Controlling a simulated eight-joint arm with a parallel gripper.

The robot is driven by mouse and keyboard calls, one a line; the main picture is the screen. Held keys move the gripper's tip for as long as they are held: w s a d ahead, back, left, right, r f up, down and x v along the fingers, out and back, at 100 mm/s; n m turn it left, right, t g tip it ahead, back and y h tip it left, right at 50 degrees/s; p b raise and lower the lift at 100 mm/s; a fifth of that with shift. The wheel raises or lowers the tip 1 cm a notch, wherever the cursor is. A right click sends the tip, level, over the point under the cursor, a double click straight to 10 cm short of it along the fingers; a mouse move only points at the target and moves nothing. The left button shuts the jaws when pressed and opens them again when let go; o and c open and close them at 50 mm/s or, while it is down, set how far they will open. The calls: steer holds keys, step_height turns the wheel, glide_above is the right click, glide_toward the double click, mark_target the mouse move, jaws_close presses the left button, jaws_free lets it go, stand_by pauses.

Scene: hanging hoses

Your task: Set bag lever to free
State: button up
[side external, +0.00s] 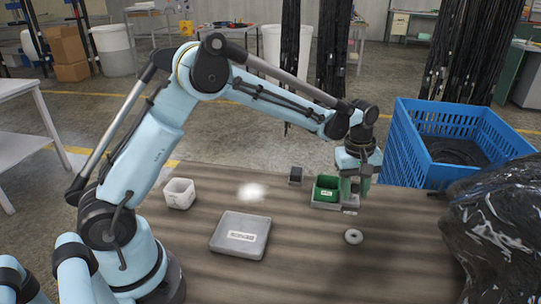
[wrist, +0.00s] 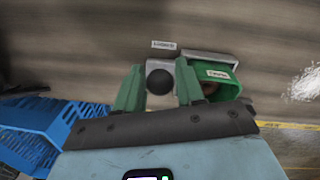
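A round black knob (wrist: 160,81), which looks like the lever's end, shows in the wrist view over a grey plate (wrist: 158,63). My gripper (wrist: 158,72) is open, with one green finger on each side of the knob; I cannot tell whether either finger touches it. A small white label (wrist: 164,45) lies beside the plate, its words too small to read surely. In the side view my gripper (side external: 354,192) points down at the right of a green bin (side external: 326,189). The lever is hidden there behind the gripper.
The labelled green bin (wrist: 218,74) is close beside one finger. A blue crate (side external: 410,145) and a black bag (side external: 495,225) stand at the right. A grey ring (side external: 353,237), a flat grey box (side external: 240,235), a white tub (side external: 179,193) and a small dark box (side external: 295,175) are on the table.

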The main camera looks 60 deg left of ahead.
jaws_close()
steer(key=shift+r, duration=0.1)
steer(key=shift+w+a+r+g+h, duration=0.25)
steer(key=shift+w+a+g+h, duration=0.35)
steer(key=shift+g+h, duration=0.4)
steer(key=shift+w+a+r+g+h, duration=0.1)
steer(key=shift+w+a+g+h, duration=0.15)
steer(key=shift+g+h, duration=0.25)
steer(key=shift+w+a+g+h, duration=0.2)
steer(key=shift+g+h, duration=0.3)
jaws_free()
